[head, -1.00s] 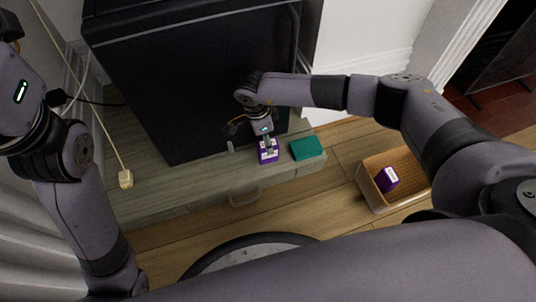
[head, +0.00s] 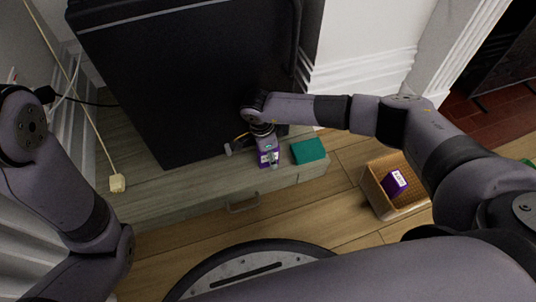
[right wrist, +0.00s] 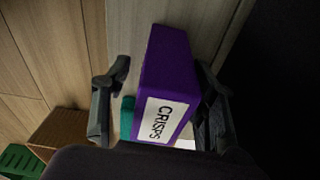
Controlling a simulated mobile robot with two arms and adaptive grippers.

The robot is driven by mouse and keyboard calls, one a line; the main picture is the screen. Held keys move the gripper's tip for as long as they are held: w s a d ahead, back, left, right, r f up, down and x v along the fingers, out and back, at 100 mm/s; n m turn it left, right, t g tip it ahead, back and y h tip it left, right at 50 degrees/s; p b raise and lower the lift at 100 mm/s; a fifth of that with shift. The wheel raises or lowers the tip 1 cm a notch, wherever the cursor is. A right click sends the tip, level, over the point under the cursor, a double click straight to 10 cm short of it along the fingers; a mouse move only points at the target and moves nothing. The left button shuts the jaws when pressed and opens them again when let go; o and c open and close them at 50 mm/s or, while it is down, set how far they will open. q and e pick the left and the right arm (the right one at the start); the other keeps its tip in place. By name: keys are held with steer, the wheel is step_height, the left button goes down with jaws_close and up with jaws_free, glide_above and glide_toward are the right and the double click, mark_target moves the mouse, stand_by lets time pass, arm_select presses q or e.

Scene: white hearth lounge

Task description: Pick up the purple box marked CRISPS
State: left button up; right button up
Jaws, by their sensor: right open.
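The purple box (head: 264,159) with a white label stands on the low grey wood cabinet (head: 190,198), in front of the black screen. In the right wrist view the purple box (right wrist: 167,62) reads CRISPS. My right gripper (head: 268,148) is at the box; in the right wrist view its open fingers (right wrist: 163,70) lie on either side of the box. Part of the box is hidden by the gripper in the head view. My left arm shows at the left of the head view, but its gripper is out of the picture.
A teal box (head: 308,151) lies just right of the purple box. A woven bin (head: 374,193) on the wood floor holds another purple box (head: 396,183) with a white label. A cream plug block (head: 117,183) lies at the cabinet's left. A black screen (head: 180,75) stands behind.

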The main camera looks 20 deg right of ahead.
steer(key=c, duration=1.3)
steer(key=shift+o, duration=0.2)
steer(key=shift+r, duration=0.2)
